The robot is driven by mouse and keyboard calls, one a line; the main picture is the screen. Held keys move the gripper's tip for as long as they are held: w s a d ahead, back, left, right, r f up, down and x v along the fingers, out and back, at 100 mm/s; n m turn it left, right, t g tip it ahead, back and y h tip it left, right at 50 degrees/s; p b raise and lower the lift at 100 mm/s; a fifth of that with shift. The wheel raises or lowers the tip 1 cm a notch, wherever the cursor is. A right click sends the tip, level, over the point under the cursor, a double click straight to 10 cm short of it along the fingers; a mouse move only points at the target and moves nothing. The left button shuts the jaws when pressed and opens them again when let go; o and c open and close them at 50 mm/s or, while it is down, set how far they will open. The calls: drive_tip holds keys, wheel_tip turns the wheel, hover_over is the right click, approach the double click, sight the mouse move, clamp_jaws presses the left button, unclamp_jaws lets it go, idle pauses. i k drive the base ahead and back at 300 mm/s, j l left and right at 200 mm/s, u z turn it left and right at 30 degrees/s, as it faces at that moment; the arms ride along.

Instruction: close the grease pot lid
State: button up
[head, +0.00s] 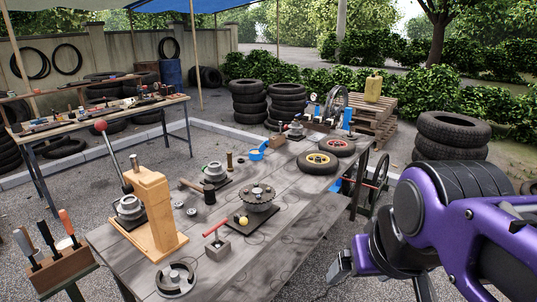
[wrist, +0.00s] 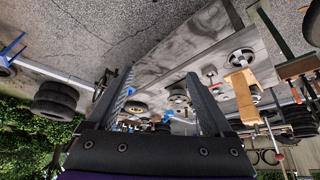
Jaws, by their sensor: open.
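A small blue pot (head: 257,154) stands near the middle of the far half of the workbench. A pale, yellowish patch shows in it, and a blue part slants up at its right; this looks like the grease pot with its lid raised, but it is too small to be sure. My gripper (head: 341,266) is low at the right, beyond the bench's right edge and well apart from the pot. In the wrist view my gripper (wrist: 158,76) has its two fingers spread with nothing held between them. I cannot make out the pot surely there.
Stacked tyres (head: 451,137) stand at right. The bench's near right top is fairly clear.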

sight(264, 145)
drive_tip(key=i+l+u, duration=0.25)
drive_tip(key=i, duration=0.25)
drive_tip(key=i+l+u, duration=0.1)
drive_tip(key=i+l, duration=0.3)
drive_tip(key=i+l+u, duration=0.1)
drive_tip(key=i+l, duration=0.3)
drive_tip(key=l, duration=0.15)
drive_tip(key=i+l+u, duration=0.1)
drive_tip(key=i+l, duration=0.3)
drive_tip(key=l, duration=0.15)
